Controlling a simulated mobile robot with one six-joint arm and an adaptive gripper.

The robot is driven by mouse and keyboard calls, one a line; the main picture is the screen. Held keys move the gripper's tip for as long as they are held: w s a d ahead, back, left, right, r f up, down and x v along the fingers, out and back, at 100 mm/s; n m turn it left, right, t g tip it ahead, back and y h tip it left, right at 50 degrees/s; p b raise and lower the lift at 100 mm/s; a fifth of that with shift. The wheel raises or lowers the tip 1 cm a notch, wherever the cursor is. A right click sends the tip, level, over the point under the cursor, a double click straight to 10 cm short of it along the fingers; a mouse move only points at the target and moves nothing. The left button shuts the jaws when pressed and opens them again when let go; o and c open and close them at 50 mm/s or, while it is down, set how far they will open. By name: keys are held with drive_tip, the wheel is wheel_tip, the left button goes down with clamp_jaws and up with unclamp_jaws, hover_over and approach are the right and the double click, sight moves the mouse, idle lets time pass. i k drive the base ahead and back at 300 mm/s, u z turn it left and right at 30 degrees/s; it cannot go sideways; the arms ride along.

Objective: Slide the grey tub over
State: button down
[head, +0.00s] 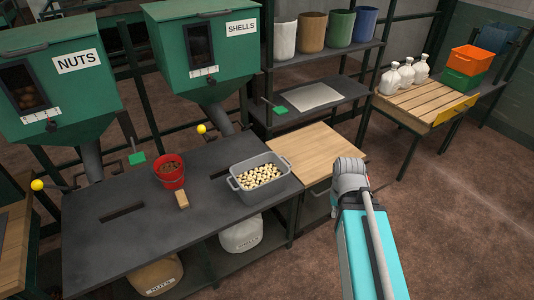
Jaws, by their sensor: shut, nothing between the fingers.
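The grey tub (274,182) stands upright on the dark counter (135,229), near its right end. It has a handle at each end and is filled with pale, rounded pieces. A red bucket (172,182) with brown contents and a small tan block (182,200) are to its left on the same counter. My arm reaches up from the lower right, to the right of the tub and apart from it in the picture. My gripper does not show; the arm's grey joint is the farthest part I can see.
A wooden top (305,148) adjoins the counter beyond the tub. Green hoppers labelled NUTS (75,85) and SHELLS (222,55) stand behind. Sacks (241,235) sit on the lower shelf. A wooden table (425,98) with white jugs is at right. The counter's front left is clear.

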sight(257, 179)
drive_tip(key=u, duration=0.1)
drive_tip(key=i, duration=0.95)
drive_tip(key=z, duration=0.05)
